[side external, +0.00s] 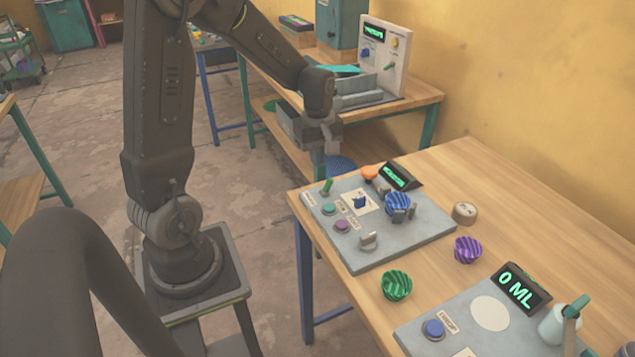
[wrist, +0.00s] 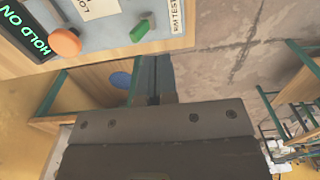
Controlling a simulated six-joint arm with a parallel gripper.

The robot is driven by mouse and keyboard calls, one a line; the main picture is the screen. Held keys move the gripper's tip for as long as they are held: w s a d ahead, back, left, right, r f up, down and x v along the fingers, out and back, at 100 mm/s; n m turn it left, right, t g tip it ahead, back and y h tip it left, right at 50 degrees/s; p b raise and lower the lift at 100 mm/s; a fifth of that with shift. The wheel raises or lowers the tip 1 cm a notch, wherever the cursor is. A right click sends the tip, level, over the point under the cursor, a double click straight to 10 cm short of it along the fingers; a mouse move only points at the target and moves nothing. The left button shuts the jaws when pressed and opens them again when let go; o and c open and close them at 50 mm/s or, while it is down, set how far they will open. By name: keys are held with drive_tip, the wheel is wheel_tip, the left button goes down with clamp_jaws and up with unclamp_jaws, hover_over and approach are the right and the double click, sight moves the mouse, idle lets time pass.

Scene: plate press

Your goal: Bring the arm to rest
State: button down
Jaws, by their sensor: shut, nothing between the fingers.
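My gripper (side external: 319,170) hangs pointing down just beyond the far left edge of the near table, by the grey panel (side external: 405,240). Its fingers are together with nothing between them. In the wrist view the dark gripper body fills the lower middle, and the narrow fingers (wrist: 152,80) show above it, close to the panel's edge. The panel carries a green lever (side external: 326,187), an orange button (side external: 369,173) and a lit display (side external: 399,176). In the wrist view the display (wrist: 22,32) reads "HOLD ON". A blue ridged bowl (side external: 398,203) sits on the panel.
A green bowl (side external: 397,285), a purple bowl (side external: 467,250) and a round tan piece (side external: 465,213) stand on the wooden table (side external: 560,235). A second panel with a "0 ML" display (side external: 516,288) is at front right. Another bench (side external: 415,100) stands behind my gripper.

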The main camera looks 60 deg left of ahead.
drive_tip(key=shift+r, duration=0.45)
drive_tip(key=s+d+r+m+t, duration=0.2)
drive_tip(key=s+d+r+m, duration=0.4)
drive_tip(key=d+m, duration=0.2)
drive_tip(key=s+d+r+m+t, duration=0.3)
drive_tip(key=s+d+r+m, duration=0.3)
drive_tip(key=d+m, duration=0.3)
drive_tip(key=shift+s+r+m+t, duration=0.15)
drive_tip(key=shift+r+m+t, duration=0.15)
drive_tip(key=shift+r+m, duration=0.2)
